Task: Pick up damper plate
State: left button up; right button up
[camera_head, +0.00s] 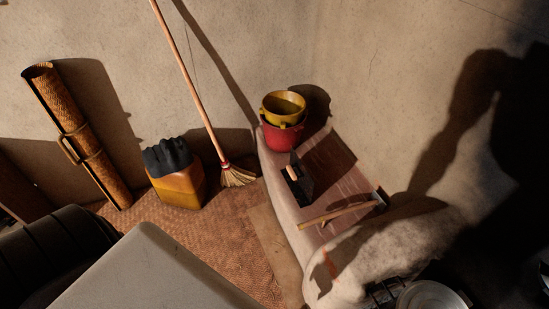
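A dark flat plate with a short pale wooden handle (300,182) is on the brown ledge (328,165) by the wall. It looks like the damper plate, but it is small and partly in shadow, so I cannot be sure. It sits in front of the stacked pots, near the ledge's left edge. Neither of my grippers shows in the head view, so I cannot see either one at the plate.
A wooden-handled tool (337,215) lies nearer on the ledge. A yellow pot (284,105) sits in a red one (282,138) at the back. A pale clay hearth (400,245) and metal pot (430,297) are at lower right. A broom (236,176) and orange container (178,185) stand left.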

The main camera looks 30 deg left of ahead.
aim_at(300, 181)
jog(key=u, duration=0.85)
jog(key=j+z, duration=0.3)
jog(key=j, duration=0.4)
jog(key=j+z, duration=0.25)
jog(key=j, duration=0.45)
